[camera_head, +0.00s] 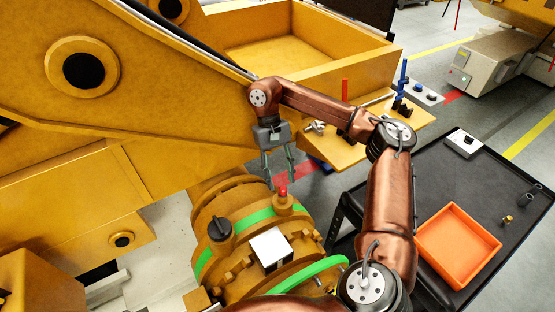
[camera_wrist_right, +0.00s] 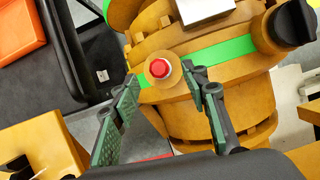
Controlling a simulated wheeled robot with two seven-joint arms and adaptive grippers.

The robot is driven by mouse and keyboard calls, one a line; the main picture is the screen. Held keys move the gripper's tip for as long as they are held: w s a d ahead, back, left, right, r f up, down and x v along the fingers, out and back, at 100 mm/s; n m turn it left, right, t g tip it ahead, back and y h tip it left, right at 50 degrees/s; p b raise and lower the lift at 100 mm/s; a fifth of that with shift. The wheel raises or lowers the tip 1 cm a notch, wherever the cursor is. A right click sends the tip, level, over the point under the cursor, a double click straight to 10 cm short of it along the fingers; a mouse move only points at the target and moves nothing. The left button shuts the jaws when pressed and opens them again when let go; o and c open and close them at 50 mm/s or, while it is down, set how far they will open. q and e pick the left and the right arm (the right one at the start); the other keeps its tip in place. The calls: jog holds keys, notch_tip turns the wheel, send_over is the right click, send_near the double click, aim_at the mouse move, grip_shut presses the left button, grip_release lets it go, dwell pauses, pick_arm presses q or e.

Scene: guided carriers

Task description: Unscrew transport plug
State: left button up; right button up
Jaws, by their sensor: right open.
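The red transport plug (camera_head: 282,190) stands on a yellow boss on top of the round yellow housing (camera_head: 243,200), beside a green band. In the right wrist view the plug (camera_wrist_right: 159,69) shows as a red cap with a pale ring around it. My right gripper (camera_head: 279,179) is open and empty, with its fingers pointing down just above the plug. In the wrist view the plug appears between and a little beyond the two green-padded fingertips (camera_wrist_right: 163,88), with no contact visible. My left gripper does not show.
A black knob (camera_head: 220,228) and a white-topped block (camera_head: 270,246) sit on the housing near the plug. A black cart (camera_head: 480,180) on the right carries an empty orange tray (camera_head: 458,245) and small parts. A large yellow arm structure (camera_head: 60,150) fills the left.

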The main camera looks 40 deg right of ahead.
jog(key=v, duration=0.6)
jog(key=shift+r, duration=0.4)
jog(key=shift+w, duration=0.15)
jog(key=shift+d, duration=0.1)
